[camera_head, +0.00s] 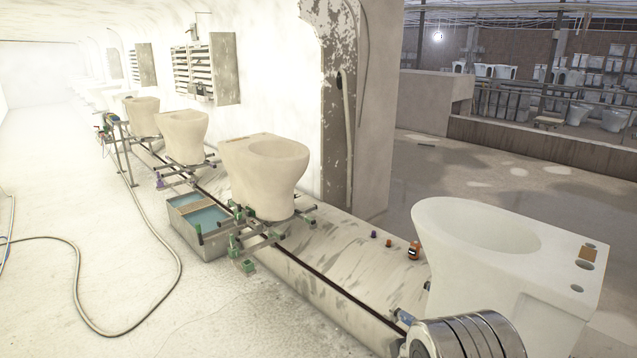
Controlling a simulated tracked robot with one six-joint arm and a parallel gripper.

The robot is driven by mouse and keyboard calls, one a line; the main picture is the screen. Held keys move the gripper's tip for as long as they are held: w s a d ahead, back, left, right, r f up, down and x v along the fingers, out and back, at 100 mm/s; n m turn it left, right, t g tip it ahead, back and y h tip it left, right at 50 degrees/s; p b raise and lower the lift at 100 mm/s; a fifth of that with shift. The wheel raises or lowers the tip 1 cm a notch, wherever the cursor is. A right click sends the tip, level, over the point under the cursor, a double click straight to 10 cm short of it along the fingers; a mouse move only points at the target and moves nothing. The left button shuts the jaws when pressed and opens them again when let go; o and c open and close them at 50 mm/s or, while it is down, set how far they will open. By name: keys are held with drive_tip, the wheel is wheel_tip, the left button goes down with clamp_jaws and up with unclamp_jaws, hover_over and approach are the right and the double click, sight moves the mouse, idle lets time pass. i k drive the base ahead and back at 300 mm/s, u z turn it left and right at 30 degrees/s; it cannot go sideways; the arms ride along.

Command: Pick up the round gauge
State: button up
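I cannot pick out the round gauge for sure. A small orange-and-black object (414,251) sits on the pale, stained ledge of the carousel, left of the nearest toilet bowl. It may be the gauge, but it is too small to make out a dial. Two smaller items, one dark with orange (388,243) and one purplish (374,235), sit just left of it. My gripper is not in view.
A large white toilet bowl (480,290) stands at the right. Several unglazed bowls (265,180) line the carousel ledge (345,265) going back left. A metal trough of bluish liquid (200,245) stands beside it. A hose (125,333) loops over the otherwise clear left floor.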

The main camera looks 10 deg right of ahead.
sight(413, 252)
drive_tip(key=z, duration=0.45)
drive_tip(key=i, duration=0.8)
drive_tip(key=z, duration=1.25)
